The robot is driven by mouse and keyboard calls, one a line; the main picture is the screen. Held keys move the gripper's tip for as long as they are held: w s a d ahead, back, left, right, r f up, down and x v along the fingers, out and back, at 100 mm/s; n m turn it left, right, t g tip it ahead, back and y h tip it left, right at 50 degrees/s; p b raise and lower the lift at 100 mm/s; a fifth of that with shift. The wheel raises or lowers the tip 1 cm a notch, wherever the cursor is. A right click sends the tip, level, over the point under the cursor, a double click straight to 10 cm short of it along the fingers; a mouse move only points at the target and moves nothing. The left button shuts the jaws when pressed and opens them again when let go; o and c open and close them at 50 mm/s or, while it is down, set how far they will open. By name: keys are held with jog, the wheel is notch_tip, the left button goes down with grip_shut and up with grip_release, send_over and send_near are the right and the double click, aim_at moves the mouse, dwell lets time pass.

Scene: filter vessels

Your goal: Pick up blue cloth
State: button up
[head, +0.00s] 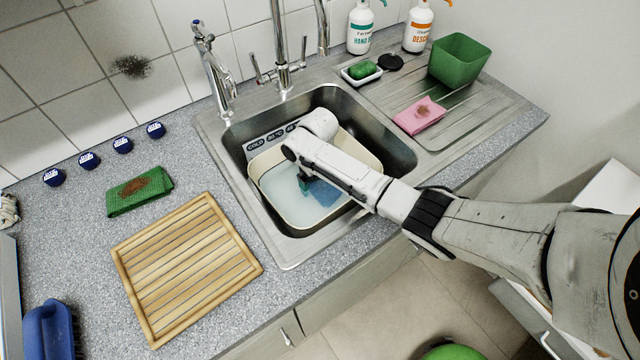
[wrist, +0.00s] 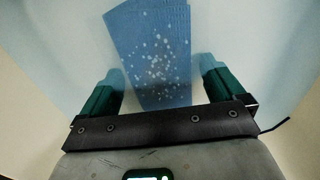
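The blue cloth (head: 324,193) lies in a cream basin (head: 270,184) of pale bluish water, set in the steel sink. My gripper (head: 304,184) reaches down into the basin beside the cloth, and my arm hides part of the basin. In the wrist view the blue cloth (wrist: 152,50) is a flat, ridged strip with white specks. My gripper (wrist: 160,82) has its two green fingers spread wide, one on each side of the cloth. A gap shows between the cloth and each finger. Whether the fingertips reach the cloth's depth I cannot tell.
The basin's walls stand close around my gripper, inside the steel sink (head: 232,140). Taps (head: 284,75) rise behind it. A wooden board (head: 185,262) and a green cloth (head: 139,191) lie left. A pink cloth (head: 420,115) and a green tub (head: 459,60) are on the drainer.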

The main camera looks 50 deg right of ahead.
jog(key=c, duration=1)
jog(key=shift+o, duration=0.2)
jog(key=shift+r, duration=0.15)
